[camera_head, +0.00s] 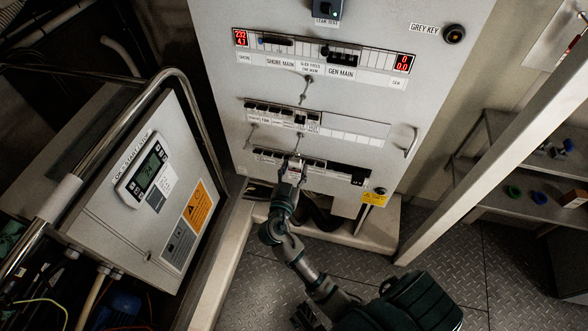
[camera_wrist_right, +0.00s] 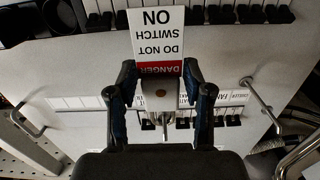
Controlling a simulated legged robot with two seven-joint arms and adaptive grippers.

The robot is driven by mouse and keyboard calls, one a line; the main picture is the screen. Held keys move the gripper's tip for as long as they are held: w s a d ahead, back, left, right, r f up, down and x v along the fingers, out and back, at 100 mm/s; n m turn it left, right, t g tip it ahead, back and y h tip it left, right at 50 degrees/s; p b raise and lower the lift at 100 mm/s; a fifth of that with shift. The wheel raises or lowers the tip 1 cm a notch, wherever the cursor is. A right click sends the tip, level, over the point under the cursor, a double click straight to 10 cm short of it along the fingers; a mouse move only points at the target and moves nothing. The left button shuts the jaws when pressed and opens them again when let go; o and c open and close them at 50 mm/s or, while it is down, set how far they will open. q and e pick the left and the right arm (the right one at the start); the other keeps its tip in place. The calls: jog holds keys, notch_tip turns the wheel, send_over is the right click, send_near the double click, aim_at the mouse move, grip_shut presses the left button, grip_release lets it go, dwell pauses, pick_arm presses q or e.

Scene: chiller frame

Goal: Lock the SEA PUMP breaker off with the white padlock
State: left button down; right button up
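My right gripper (camera_head: 296,172) is at the lower breaker row of the tall grey panel. In the right wrist view its two fingers (camera_wrist_right: 160,88) stand on either side of the pale body of the padlock (camera_wrist_right: 160,98), apparently holding it. The shackle points toward a breaker row (camera_wrist_right: 182,124); whether it passes through anything cannot be told. A red and white danger tag (camera_wrist_right: 157,35) hangs at the padlock, upside down in this view. In the head view the gripper and padlock are small, over the lower breaker row (camera_head: 262,155). The SEA PUMP label cannot be read. My left gripper is not in view.
Thin handles (camera_head: 409,143) stick out from the panel front (camera_head: 225,95). A slanted control box (camera_head: 135,225) and metal rail (camera_head: 120,110) stand at left. A pale post (camera_head: 500,150) and shelves (camera_head: 512,205) are at right. The floor between is partly clear.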

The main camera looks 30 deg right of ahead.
jog(key=shift+o, duration=0.9)
jog(key=shift+a, duration=0.1)
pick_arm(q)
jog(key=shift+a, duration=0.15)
pick_arm(e)
jog(key=shift+a, duration=0.15)
